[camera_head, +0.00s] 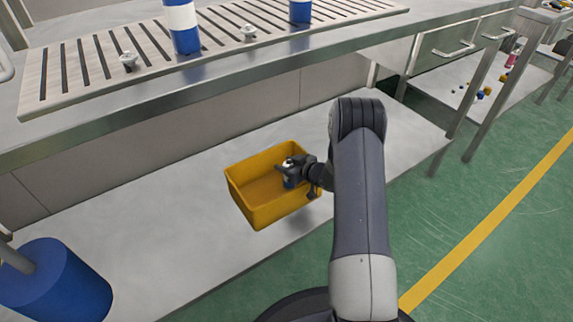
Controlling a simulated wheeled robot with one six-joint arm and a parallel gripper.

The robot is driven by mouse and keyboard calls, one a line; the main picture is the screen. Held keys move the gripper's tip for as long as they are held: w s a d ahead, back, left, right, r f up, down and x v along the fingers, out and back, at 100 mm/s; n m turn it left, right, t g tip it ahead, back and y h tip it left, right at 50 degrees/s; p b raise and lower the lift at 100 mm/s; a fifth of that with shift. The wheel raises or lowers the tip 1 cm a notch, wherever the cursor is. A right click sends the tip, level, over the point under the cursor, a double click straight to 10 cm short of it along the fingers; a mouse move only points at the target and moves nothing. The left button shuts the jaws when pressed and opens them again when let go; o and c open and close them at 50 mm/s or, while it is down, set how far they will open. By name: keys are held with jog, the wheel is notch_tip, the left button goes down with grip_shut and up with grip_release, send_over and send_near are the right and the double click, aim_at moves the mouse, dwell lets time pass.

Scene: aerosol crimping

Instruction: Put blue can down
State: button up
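A blue can with a white band (183,27) stands upright on the slatted rack at the top; its upper end is cut off by the frame. A second blue can (300,12) stands further right on the rack, also cut off. My gripper (288,172) is far below both cans, at the right side of a yellow bin (262,214). A small pale and bluish bit shows at its fingers; I cannot tell whether that is a held thing. The fingers are too small and dark to tell open from shut.
The slatted rack (105,62) lies on the upper counter, with small metal valve pieces (129,61) and (248,32) on it. A large blue drum (58,285) stands at lower left. The lower shelf (165,215) is bare around the bin. Green floor (470,200) is clear at right.

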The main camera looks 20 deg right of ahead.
jog(key=o, duration=0.3)
jog(key=shift+s+f, duration=0.2)
jog(key=shift+f, duration=0.2)
jog(key=shift+o, duration=0.2)
jog(key=shift+r+p, duration=0.4)
jog(key=shift+r, duration=0.05)
jog(key=p+v, duration=0.4)
jog(key=v, duration=0.8)
jog(key=shift+w+r, duration=0.15)
jog(key=shift+r, duration=0.2)
